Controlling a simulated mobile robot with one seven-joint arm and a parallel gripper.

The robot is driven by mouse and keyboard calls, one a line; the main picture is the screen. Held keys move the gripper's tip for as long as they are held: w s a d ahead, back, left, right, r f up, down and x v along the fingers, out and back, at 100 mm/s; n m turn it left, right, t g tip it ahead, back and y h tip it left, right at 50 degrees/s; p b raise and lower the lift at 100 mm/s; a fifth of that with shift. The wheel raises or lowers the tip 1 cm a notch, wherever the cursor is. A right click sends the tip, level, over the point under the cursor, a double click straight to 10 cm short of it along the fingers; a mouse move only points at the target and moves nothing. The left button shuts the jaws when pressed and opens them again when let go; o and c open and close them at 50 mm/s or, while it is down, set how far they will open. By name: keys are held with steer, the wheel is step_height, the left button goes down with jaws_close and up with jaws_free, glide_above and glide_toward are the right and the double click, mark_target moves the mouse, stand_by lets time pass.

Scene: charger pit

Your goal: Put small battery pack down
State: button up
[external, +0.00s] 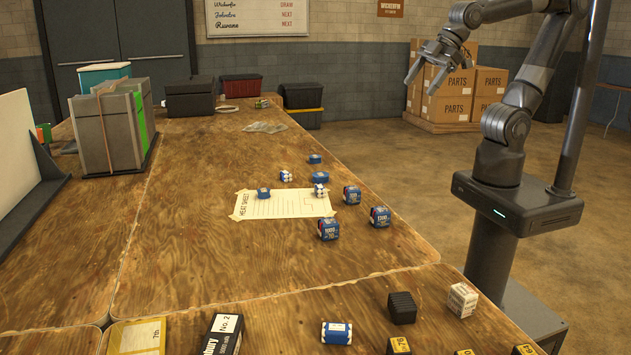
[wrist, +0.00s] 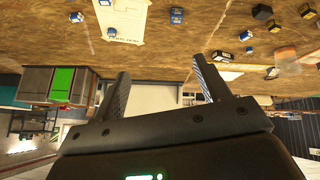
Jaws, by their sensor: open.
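My gripper (external: 424,82) is raised in the air at the upper right, beyond the table's right edge, with its jaws apart and nothing between them. In the wrist view the two fingers (wrist: 162,72) are spread and empty. Several small blue battery packs lie on the wooden table, far from my gripper. One pack (external: 264,193) and a blue-white one (external: 320,190) are on the white heat sheet (external: 280,209). Other packs (external: 315,158), (external: 285,176) lie behind it. I cannot tell which is the named pack.
A blue-white pack (external: 336,332), a black block (external: 402,307) and a white block (external: 463,300) are on the near table. Grey cases (external: 108,130) stand at the left, a dark box (external: 190,98) at the back. Parts cartons (external: 490,82) are behind my gripper. The table's middle left is clear.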

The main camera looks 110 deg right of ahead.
steer(key=s+a+f+m+g, duration=0.1)
steer(key=s+m, duration=0.2)
steer(key=s, duration=0.3)
steer(key=shift+s, duration=0.25)
steer(key=shift+o, duration=0.4)
steer(key=shift+f, duration=0.1)
stand_by(0.6)
